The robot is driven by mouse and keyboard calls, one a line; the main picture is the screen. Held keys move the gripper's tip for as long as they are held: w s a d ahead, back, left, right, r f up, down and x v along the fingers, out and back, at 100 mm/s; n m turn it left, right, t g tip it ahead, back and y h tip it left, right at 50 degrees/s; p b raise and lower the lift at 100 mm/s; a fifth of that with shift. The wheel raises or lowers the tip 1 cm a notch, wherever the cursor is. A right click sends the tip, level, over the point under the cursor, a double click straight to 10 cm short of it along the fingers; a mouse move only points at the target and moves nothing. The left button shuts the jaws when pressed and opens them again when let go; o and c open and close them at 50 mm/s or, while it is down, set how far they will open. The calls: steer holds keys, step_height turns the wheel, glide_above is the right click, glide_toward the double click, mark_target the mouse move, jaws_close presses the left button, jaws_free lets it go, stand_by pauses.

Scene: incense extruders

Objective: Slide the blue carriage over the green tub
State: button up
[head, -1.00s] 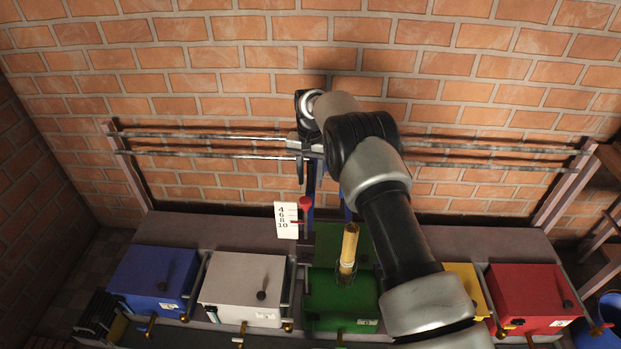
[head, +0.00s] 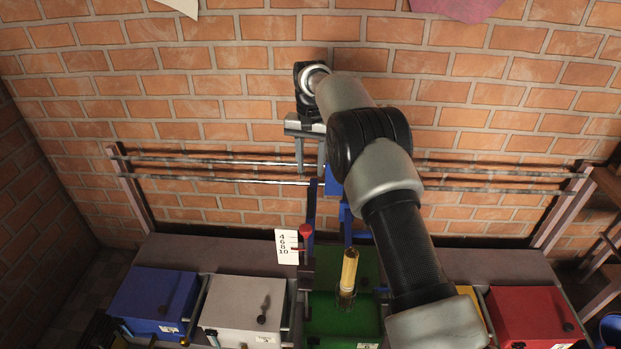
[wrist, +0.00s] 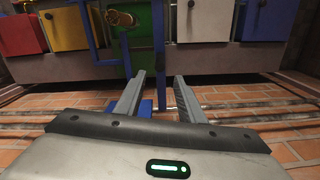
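The blue carriage (head: 346,225) hangs on the two wall rails, with its blue uprights behind the green tub (head: 343,322). In the head view it lines up with the tub, and my arm hides part of it. The tub's green lid (head: 368,265) stands raised at the back, and a gold cylinder (head: 349,270) is above the tub. The wrist view shows the carriage's blue post (wrist: 158,50) beyond my fingers. My gripper (head: 311,166) is above the rails by the carriage. In the wrist view its fingers (wrist: 160,76) are apart, with nothing seen held between them.
Blue (head: 153,298), white (head: 243,305), yellow (head: 472,300) and red (head: 532,314) tubs stand in the same row. A numbered card (head: 287,247) and a red knob (head: 305,231) are left of the carriage. The metal rails (head: 220,180) run clear to the left; the brick wall is close behind.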

steer(key=shift+r, duration=1.25)
